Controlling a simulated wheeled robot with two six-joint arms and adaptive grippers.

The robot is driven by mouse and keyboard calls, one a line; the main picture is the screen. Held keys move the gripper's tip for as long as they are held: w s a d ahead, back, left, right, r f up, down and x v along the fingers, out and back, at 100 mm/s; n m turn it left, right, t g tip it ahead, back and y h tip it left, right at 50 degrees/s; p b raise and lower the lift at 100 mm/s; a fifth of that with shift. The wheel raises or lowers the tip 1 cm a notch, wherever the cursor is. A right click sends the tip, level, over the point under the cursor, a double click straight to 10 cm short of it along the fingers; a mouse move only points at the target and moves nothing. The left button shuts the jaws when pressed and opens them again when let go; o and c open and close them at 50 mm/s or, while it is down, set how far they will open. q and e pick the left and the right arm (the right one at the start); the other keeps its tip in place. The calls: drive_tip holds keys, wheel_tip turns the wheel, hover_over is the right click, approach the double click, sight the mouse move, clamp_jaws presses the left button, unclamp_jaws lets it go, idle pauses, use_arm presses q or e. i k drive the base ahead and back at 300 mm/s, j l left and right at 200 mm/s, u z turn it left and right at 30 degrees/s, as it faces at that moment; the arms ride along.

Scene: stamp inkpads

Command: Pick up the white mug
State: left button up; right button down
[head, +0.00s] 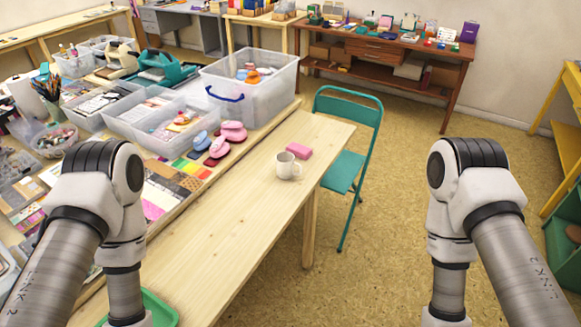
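A white mug (286,167) stands upright on the light wooden table (235,225), near its right edge. Its handle is on the right side. A pink block (299,151) lies just behind it, to the right. My two arms reach down at the left and right of the head view. Both grippers are out of view below the bottom edge. Neither arm is near the mug.
A green folding chair (345,170) stands at the right edge. A green tray (150,305) lies at bottom left. The wood in front of the mug is clear.

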sight(284, 161)
drive_tip(key=i+l+u, duration=0.1)
drive_tip(key=l, duration=0.25)
drive_tip(key=i+l+u, duration=0.1)
drive_tip(key=i+l, duration=0.15)
drive_tip(key=i+l+u, duration=0.1)
drive_tip(key=l, duration=0.35)
drive_tip(key=i+l+u, duration=0.1)
drive_tip(key=i+l, duration=0.15)
drive_tip(key=l, duration=0.15)
drive_tip(key=i+l+u, duration=0.1)
drive_tip(key=l, duration=0.25)
drive_tip(key=i+l+u, duration=0.1)
drive_tip(key=l, duration=0.3)
drive_tip(key=i+l+u, duration=0.1)
drive_tip(key=l, duration=0.3)
drive_tip(key=i+l+u, duration=0.1)
drive_tip(key=i+l, duration=0.25)
drive_tip(key=l, duration=0.15)
drive_tip(key=i+l+u, duration=0.1)
drive_tip(key=i+l, duration=0.25)
drive_tip(key=l, duration=0.15)
